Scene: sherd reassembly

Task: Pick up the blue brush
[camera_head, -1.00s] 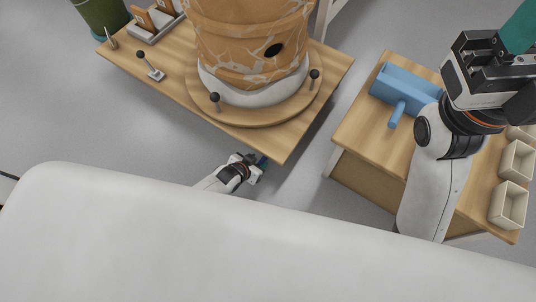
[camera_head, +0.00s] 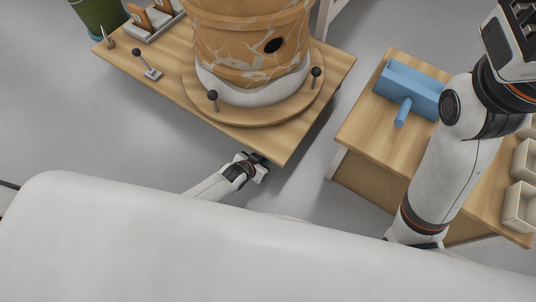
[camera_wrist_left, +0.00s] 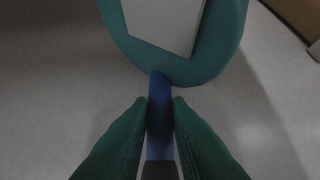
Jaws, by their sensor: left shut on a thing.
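My left gripper (camera_head: 262,164) is beside the near edge of the pot's table in the head view, and its fingertips are hard to make out there. In the left wrist view its green fingers (camera_wrist_left: 160,130) are shut on a slim blue thing, which I take to be the blue brush (camera_wrist_left: 160,95). A dark part shows at its lower end. Its upper end meets or overlaps a rounded teal thing with a pale panel (camera_wrist_left: 165,20). My right gripper (camera_head: 515,35) is at the top right, with its fingertips out of the picture.
A large cracked orange pot (camera_head: 250,45) stands on a round wooden board with black-knobbed posts on the wooden table (camera_head: 150,95). A light blue block with a handle (camera_head: 408,90) lies on the right table (camera_head: 375,125). Pale boxes (camera_head: 519,205) line its right side.

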